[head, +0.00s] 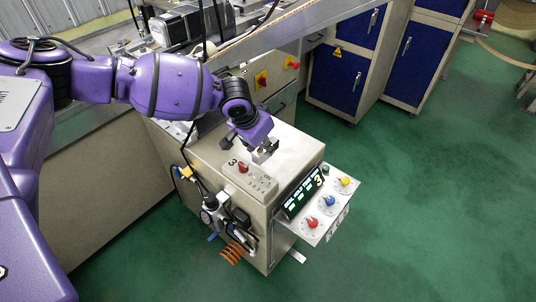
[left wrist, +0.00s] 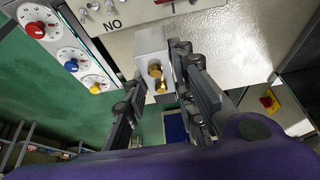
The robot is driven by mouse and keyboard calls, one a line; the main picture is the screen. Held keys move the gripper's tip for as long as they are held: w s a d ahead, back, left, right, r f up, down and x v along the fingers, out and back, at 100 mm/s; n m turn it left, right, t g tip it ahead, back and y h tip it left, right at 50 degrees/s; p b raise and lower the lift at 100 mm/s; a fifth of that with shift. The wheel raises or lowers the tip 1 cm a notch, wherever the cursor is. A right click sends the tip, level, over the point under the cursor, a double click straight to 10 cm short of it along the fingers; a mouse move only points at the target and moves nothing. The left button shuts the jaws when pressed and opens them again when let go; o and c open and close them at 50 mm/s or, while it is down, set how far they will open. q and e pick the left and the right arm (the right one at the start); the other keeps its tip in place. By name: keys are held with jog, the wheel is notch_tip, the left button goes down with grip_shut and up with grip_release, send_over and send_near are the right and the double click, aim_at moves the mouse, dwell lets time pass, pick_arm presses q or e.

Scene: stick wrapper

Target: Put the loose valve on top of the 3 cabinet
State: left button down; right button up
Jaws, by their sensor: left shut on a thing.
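My left gripper (head: 258,140) is above the top of the 3 cabinet (head: 205,158), near its middle. It is shut on the loose valve (head: 266,151), a small grey metal block. In the left wrist view the valve (left wrist: 150,42) sits between the fingers of the left gripper (left wrist: 162,65), with brass fittings facing the camera. The cabinet top (left wrist: 245,45) shows behind and beside it. I cannot tell whether the valve touches the top. My right gripper is not in view.
A raised switch box (head: 250,178) with a red knob stands on the cabinet top. A panel (head: 325,222) with red, blue and yellow dials juts from its front. Hoses and a regulator (head: 212,212) hang on the left side. Blue-doored cabinets (head: 340,78) stand behind.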

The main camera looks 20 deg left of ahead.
pick_arm(q)
jog(key=w+f, duration=0.2)
jog(key=shift+f, duration=0.3)
jog(key=shift+w+f, duration=0.3)
jog(key=shift+w, duration=0.1)
notch_tip(320, 180, down, 3)
jog(key=shift+w+f+b, duration=0.15)
jog(key=shift+f+b, duration=0.05)
jog(key=shift+b, duration=0.2)
jog(key=c, duration=1.5)
grip_release()
jog(key=shift+f, duration=0.15)
jog(key=shift+o, duration=0.2)
